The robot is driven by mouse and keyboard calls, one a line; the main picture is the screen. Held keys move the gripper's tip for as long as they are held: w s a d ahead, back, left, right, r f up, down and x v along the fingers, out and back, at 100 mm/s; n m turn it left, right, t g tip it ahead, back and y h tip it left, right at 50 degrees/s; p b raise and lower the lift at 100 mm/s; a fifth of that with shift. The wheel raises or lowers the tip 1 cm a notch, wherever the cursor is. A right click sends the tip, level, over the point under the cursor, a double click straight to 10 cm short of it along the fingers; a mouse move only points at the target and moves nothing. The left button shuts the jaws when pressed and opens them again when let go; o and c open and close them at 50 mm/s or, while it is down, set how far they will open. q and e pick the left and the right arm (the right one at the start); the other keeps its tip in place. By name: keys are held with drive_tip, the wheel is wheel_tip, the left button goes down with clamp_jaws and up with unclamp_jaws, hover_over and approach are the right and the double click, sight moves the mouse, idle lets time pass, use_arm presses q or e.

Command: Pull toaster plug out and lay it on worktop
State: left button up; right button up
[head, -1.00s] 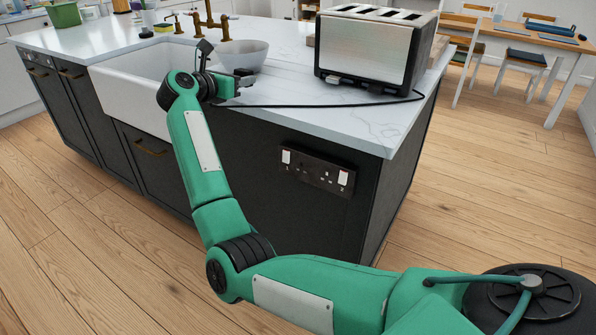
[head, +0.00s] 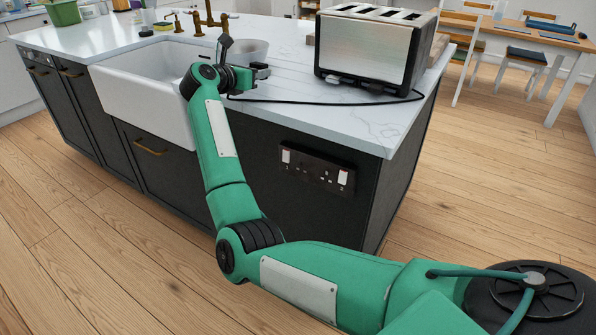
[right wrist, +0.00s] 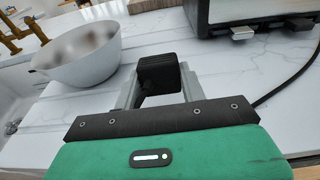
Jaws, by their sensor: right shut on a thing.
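My right gripper (head: 258,78) is over the worktop (head: 370,122), between the sink and the toaster. In the right wrist view the gripper (right wrist: 158,86) is shut on the black toaster plug (right wrist: 159,72), which sits between its two grey fingers. Whether the plug touches the worktop is hard to tell. The black cord (head: 330,103) runs along the worktop from the toaster (head: 366,50) towards the gripper. The double wall socket (head: 317,170) on the dark island side has no plug in it. My left gripper is not in view.
A white bowl (right wrist: 78,54) stands just left of the gripper in the right wrist view. The white sink (head: 146,97) lies left of the arm, with brass taps (head: 208,20) behind. The worktop's front right corner is clear.

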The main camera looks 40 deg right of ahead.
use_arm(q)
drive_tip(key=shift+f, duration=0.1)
use_arm(e)
drive_tip(key=shift+f, duration=0.1)
drive_tip(key=shift+f+b, duration=0.8)
drive_tip(key=shift+f, duration=0.5)
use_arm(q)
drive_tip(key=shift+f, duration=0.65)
use_arm(e)
drive_tip(key=o, duration=1.4)
drive_tip(key=shift+c, duration=0.2)
